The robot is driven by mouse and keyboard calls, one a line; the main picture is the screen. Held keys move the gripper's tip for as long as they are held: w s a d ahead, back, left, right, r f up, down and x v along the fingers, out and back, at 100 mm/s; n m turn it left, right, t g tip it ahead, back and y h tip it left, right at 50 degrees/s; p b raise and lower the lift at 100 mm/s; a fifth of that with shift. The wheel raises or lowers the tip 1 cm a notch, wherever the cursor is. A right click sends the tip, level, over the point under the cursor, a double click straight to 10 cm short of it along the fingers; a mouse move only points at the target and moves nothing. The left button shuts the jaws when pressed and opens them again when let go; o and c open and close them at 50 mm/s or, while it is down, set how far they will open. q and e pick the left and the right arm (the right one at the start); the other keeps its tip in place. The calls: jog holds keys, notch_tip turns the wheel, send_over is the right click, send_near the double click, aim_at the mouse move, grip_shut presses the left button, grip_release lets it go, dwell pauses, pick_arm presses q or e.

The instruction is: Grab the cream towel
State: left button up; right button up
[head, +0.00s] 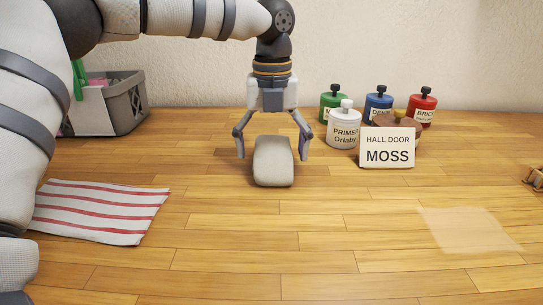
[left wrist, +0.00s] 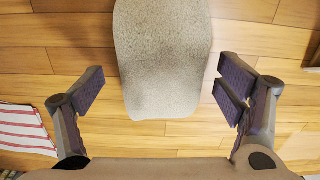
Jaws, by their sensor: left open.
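The cream towel (head: 273,163) is a rounded, rolled or folded bundle on the wooden worktop, near the middle of the head view. My left gripper (head: 272,155) points down over it, open, with one finger to each side of the towel. In the left wrist view the towel (left wrist: 163,60) lies between the spread fingers of the left gripper (left wrist: 165,88), with gaps on both sides and no contact visible. The towel's far end is cut off at the top of that view. My right gripper is not in view.
A red-striped cloth (head: 100,210) lies at left, near a grey basket (head: 122,105). Several paint bottles stand at back right, including a white one (head: 343,130), behind a "MOSS" card (head: 387,148). A pale patch (head: 468,230) marks the right worktop. The front middle is clear.

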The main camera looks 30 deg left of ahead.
pick_arm(q)
jog(key=shift+f, duration=0.3)
jog(key=c, duration=1.2)
jog(key=shift+c, duration=0.2)
